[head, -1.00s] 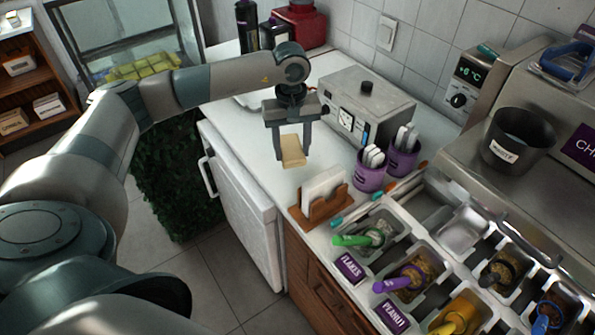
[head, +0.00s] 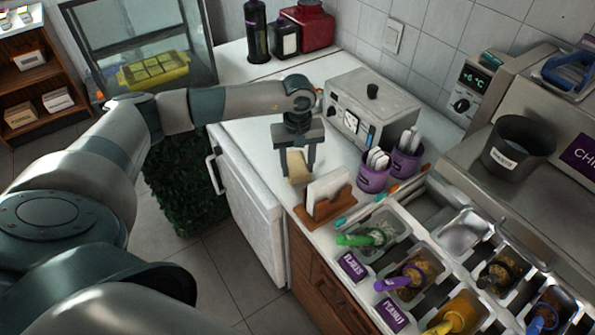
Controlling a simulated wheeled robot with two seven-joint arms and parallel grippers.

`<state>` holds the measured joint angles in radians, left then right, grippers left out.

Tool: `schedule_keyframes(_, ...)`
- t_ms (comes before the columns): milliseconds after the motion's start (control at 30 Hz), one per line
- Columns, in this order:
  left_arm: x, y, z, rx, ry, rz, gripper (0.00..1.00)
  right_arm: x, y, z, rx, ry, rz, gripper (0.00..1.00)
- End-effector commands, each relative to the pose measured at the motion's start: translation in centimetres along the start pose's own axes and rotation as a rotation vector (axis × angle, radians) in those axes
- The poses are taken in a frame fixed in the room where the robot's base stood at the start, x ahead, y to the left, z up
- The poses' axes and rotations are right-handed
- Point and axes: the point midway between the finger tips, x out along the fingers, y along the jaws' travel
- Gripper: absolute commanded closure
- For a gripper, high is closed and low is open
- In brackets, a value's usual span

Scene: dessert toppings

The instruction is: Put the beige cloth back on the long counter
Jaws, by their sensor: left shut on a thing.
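The beige cloth (head: 297,167) is a small folded piece between the fingers of my left gripper (head: 298,172). The gripper points down and is shut on it. The cloth is over the white long counter (head: 247,133), just behind the napkin holder. I cannot tell whether its lower edge touches the counter. My right gripper is not in the head view.
A wooden napkin holder (head: 327,203) stands close in front of the cloth. A grey appliance (head: 372,108) and purple cups (head: 373,178) stand to the right. Dark bottles (head: 256,32) and a red container (head: 309,25) are at the back. The counter's left part is clear.

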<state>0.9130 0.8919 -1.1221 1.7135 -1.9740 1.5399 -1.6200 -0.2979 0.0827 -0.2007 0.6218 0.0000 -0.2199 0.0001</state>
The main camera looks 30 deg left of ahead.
Motion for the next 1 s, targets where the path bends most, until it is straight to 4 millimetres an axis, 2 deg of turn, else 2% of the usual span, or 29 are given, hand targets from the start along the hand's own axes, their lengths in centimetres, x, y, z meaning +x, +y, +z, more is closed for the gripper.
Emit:
schedule_keyframes(267, 0.2, 0.0, 0.0, 0.0, -0.001, -0.001, 0.73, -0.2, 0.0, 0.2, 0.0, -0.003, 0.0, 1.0)
schedule_keyframes(633, 3.6, -0.1, 0.1, 0.0, -0.001, -0.002, 0.73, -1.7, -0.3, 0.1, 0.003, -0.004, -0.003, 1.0)
schedule_keyframes(1000, 4.1, 0.0, 0.0, 0.0, 0.0, -0.001, 0.73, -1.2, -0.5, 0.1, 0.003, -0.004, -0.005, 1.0)
